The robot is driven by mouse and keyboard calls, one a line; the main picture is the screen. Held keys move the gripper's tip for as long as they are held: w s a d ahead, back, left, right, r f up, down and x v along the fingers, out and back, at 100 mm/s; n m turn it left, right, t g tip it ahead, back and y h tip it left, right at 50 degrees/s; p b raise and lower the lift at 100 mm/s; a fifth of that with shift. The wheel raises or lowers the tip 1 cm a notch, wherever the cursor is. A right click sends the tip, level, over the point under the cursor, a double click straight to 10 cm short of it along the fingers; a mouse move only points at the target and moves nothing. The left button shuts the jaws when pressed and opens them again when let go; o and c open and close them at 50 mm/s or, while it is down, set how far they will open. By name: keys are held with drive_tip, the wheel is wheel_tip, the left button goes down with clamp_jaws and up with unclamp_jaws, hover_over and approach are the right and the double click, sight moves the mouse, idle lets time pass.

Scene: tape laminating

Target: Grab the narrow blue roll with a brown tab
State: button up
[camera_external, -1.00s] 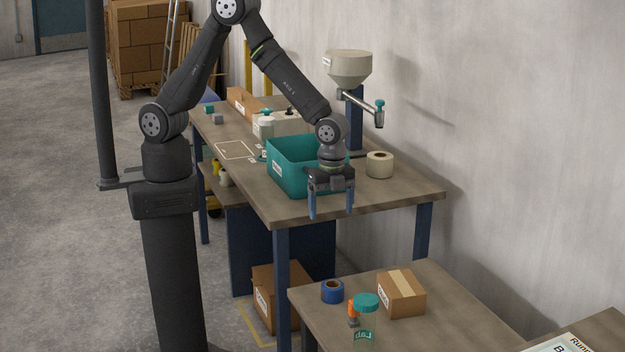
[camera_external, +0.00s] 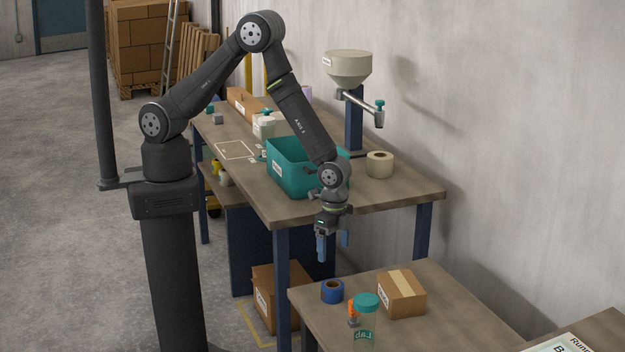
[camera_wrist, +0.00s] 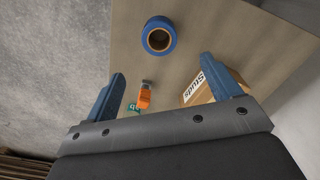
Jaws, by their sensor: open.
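The blue roll (camera_external: 332,291) lies on the lower table, near its back left corner. Its brown inner core shows in the wrist view, where the roll (camera_wrist: 159,36) is at the top, beyond my fingertips; I cannot make out a separate tab. My gripper (camera_external: 333,254) points down, empty, above the roll and apart from it. In the wrist view my gripper (camera_wrist: 163,78) has its two blue fingers spread wide, with nothing between the tips.
A cardboard box (camera_external: 402,293) stands right of the roll. An orange-topped item (camera_external: 353,312) and a teal-lidded jar (camera_external: 366,322) stand in front. The upper table (camera_external: 410,192) holds a teal bin (camera_external: 290,179) and a beige roll (camera_external: 380,164).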

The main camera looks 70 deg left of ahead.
sight(333, 291)
wheel_tip(333, 291, down, 13)
drive_tip(key=shift+d+f, duration=0.15)
drive_tip(key=shift+f, duration=0.05)
idle(0.5)
drive_tip(key=shift+c, duration=0.4)
drive_tip(key=c, duration=1)
